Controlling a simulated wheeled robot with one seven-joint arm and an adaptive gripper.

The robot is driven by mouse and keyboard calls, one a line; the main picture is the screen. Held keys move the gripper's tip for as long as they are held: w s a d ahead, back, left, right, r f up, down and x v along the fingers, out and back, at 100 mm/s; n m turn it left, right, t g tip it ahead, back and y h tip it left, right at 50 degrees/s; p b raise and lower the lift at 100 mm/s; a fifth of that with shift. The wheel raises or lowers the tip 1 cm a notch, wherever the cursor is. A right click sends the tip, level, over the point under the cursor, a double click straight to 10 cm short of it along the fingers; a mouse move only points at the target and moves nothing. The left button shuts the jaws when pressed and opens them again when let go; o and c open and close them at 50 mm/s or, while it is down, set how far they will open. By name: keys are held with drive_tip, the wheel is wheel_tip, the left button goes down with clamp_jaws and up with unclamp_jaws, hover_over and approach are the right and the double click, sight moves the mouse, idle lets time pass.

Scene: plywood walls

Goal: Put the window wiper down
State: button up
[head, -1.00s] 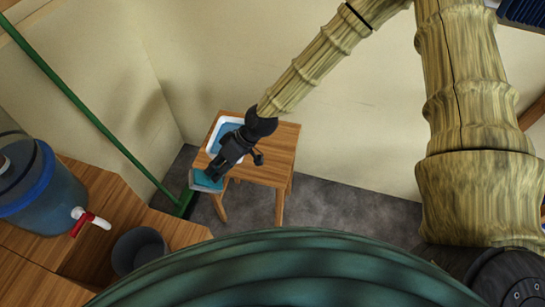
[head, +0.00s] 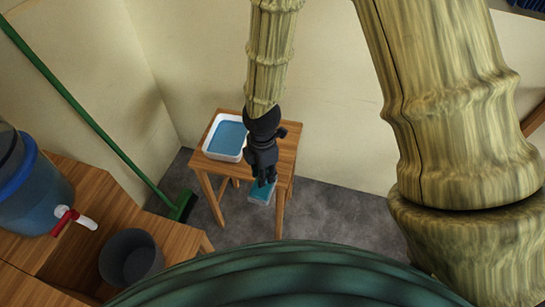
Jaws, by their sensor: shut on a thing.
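The window wiper (head: 260,193) shows as a small blue-green piece at the tip of my gripper (head: 263,180). My gripper is shut on it, and the fingers hide most of it. A white tray (head: 209,149) with blue inside stands on the left part of the stool, left of my gripper.
A green broom (head: 95,125) leans in the corner at left. A wooden counter (head: 185,236) at lower left holds a blue water dispenser (head: 42,200) with a red tap and a grey bucket (head: 130,258). The stool top right of the gripper looks bare.

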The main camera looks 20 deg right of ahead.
drive_tip(key=shift+s+d+r+n+t, duration=0.1)
drive_tip(key=shift+d+r+n+t, duration=0.1)
drive_tip(key=shift+d, duration=0.35)
drive_tip(key=shift+s+d+r+n+t, duration=0.1)
drive_tip(key=shift+d+r, duration=0.1)
drive_tip(key=shift+d, duration=0.35)
drive_tip(key=shift+w, duration=0.1)
drive_tip(key=shift+w, duration=0.1)
drive_tip(key=shift+w+d+f+p, duration=0.45)
drive_tip(key=shift+w+d+f, duration=0.4)
drive_tip(key=shift+w, duration=1.65)
drive_tip(key=shift+w+d+f+p, duration=0.5)
drive_tip(key=shift+w+d+f, duration=0.3)
drive_tip(key=shift+w, duration=1.65)
drive_tip(key=shift+w+d+f+p, duration=0.45)
drive_tip(key=shift+w+d+f, duration=0.35)
drive_tip(key=shift+w, duration=1.7)
drive_tip(key=o, duration=0.9)
drive_tip(key=shift+d+r, duration=0.1)
drive_tip(key=shift+f+b, duration=0.2)
drive_tip(key=shift+b, duration=0.1)
